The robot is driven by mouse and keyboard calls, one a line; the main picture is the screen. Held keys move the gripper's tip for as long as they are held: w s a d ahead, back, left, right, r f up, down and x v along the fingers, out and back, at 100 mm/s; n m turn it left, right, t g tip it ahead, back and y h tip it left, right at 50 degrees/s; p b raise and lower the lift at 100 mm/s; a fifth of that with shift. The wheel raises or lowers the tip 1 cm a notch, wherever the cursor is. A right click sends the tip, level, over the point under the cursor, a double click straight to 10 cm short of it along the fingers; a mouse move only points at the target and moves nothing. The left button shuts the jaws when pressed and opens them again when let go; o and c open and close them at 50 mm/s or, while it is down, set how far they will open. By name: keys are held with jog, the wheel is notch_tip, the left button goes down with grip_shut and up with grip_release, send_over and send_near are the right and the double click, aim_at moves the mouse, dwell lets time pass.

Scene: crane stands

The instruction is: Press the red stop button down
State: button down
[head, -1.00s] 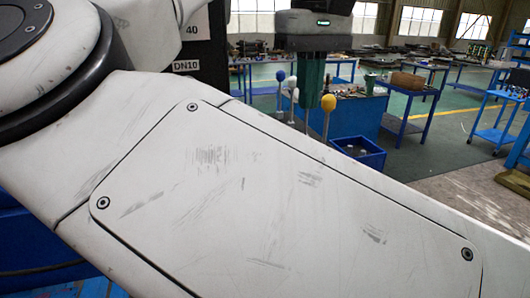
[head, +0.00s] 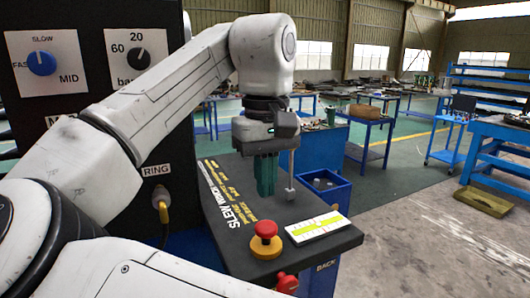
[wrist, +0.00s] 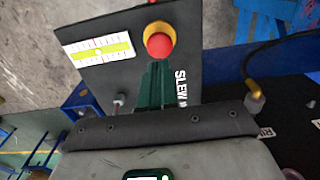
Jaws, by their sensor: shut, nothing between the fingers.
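The red stop button (head: 266,229) is a round red cap on a yellow collar, on the dark sloping panel (head: 322,245) lettered SLEW. In the wrist view the red button (wrist: 159,45) shows just beyond the fingertips. My gripper (head: 266,192) has its green fingers shut and empty, pointing down over the panel. The fingertips are behind the button in the head view, apart from it as far as I can see. In the wrist view the shut gripper (wrist: 156,66) points at the button's lower edge; the height gap is hard to tell.
A grey lever (head: 290,170) stands right beside my fingers. A white and yellow-green label plate (head: 318,227) lies right of the button. Another red knob (head: 286,283) sits on the panel's front edge. A tall black panel with dials (head: 42,62) stands at left.

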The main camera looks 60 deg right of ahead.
aim_at(266, 225)
jog(key=shift+f+p, duration=0.3)
jog(key=shift+f, duration=2.65)
jog(key=shift+f, duration=1.05)
jog(key=shift+r+p, duration=0.55)
jog(key=shift+p, duration=0.15)
notch_tip(266, 225, up, 13)
jog(key=p, duration=0.2)
jog(key=shift+r, duration=0.15)
